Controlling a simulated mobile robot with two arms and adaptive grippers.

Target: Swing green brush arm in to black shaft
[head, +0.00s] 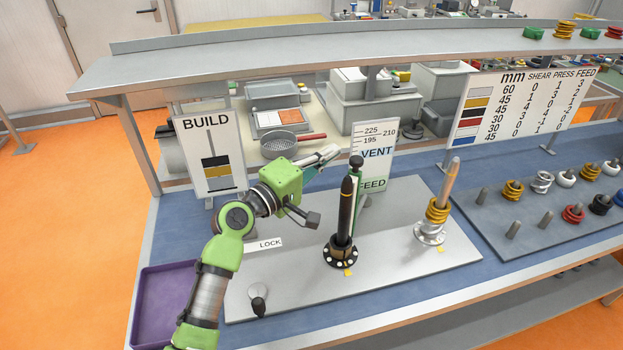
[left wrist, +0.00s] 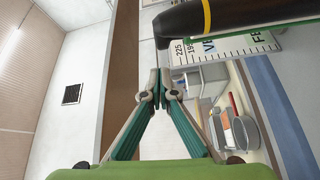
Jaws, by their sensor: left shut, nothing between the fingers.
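The black shaft (head: 345,222) stands upright in a black flanged base on the grey plate. The green brush arm (head: 358,188), an upright green post with a dark top, stands just behind and right of the shaft, partly hidden by it. My left gripper (head: 333,152) reaches in from the left, its fingers near the height of the shaft's tip and beside it. In the left wrist view the gripper (left wrist: 160,76) is shut with nothing between its fingertips. A large black bar with a yellow band (left wrist: 207,16) crosses the top right there. My right gripper is out of view.
A second, silver shaft (head: 450,184) with yellow rings stands to the right. The BUILD board (head: 207,135) is behind my left arm, and the VENT/FEED board (head: 385,150) is behind the black shaft. A knob by LOCK (head: 258,291) is front left. A pegboard (head: 545,245) holds rings at right.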

